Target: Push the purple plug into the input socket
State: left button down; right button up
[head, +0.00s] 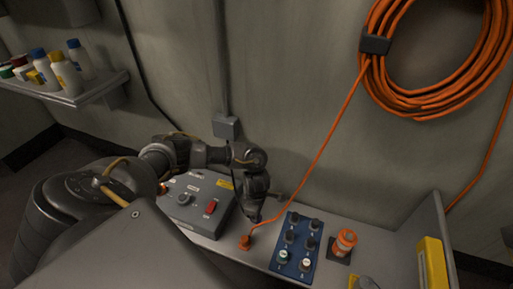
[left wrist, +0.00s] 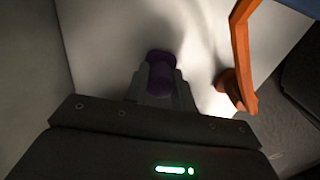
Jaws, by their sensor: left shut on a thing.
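My left gripper (head: 255,214) is low over the bench, between the grey control box and the blue panel. In the left wrist view its fingers (left wrist: 161,90) are shut on the purple plug (left wrist: 159,58), whose rounded top shows between and beyond the fingertips. A pale surface lies behind the plug. I cannot make out the plug in the head view, where the gripper hides it. I cannot identify the input socket in either view. My right gripper is not in view.
An orange cable (head: 318,160) runs from the wall coil to an orange plug (head: 245,242) beside my gripper. The grey control box (head: 196,203) has a red switch.

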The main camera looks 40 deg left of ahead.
pick_arm(q)
jog(key=shift+r+p, duration=2.2)
jog(key=shift+r, duration=0.75)
